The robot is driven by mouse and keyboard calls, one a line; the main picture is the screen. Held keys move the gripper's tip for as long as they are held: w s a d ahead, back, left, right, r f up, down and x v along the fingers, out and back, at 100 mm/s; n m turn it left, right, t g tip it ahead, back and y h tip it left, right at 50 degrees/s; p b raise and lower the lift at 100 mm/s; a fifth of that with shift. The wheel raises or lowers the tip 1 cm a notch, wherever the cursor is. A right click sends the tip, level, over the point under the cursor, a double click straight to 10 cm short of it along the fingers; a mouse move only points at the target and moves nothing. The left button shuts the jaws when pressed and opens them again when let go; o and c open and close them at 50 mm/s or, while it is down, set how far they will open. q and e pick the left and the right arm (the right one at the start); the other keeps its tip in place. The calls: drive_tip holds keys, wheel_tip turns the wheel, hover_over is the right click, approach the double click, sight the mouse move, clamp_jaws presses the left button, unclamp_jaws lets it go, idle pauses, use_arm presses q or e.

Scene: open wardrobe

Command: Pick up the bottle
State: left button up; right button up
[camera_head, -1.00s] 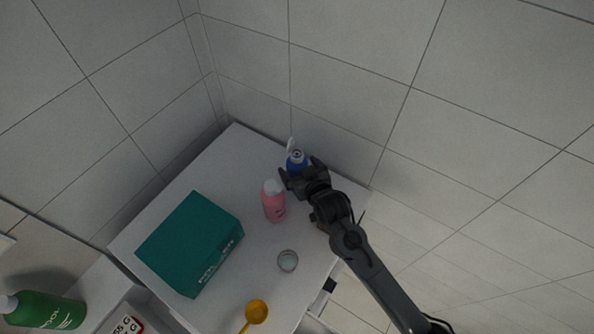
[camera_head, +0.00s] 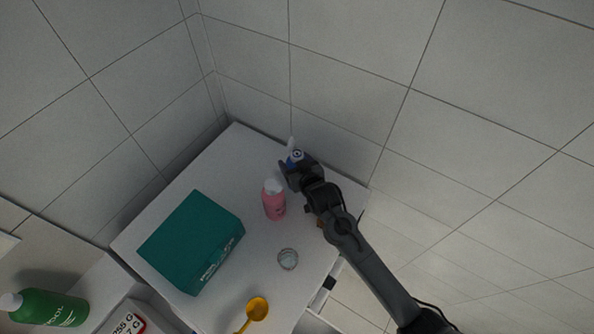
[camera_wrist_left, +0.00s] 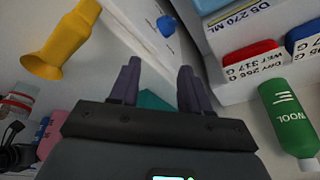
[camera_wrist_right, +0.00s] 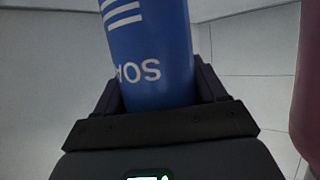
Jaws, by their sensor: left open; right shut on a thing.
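A blue bottle with white lettering (camera_wrist_right: 150,50) fills the middle of the right wrist view, between the fingers of my right gripper (camera_wrist_right: 160,95). In the head view the blue bottle (camera_head: 295,156) stands near the back corner of the white top, mostly hidden by my right gripper (camera_head: 297,168), which is shut on it. A pink bottle with a white cap (camera_head: 274,200) stands just to its left and in front. My left gripper (camera_wrist_left: 158,85) is open and empty in the left wrist view, and is out of the head view.
Tiled walls stand behind.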

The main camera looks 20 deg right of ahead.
sight(294, 142)
drive_tip(key=shift+c, duration=0.9)
drive_tip(key=shift+r, duration=0.15)
drive_tip(key=shift+r, duration=0.25)
wheel_tip(294, 142, up, 9)
drive_tip(key=shift+f+b, duration=0.2)
drive_tip(key=shift+b, duration=0.7)
drive_tip(key=shift+r, duration=0.35)
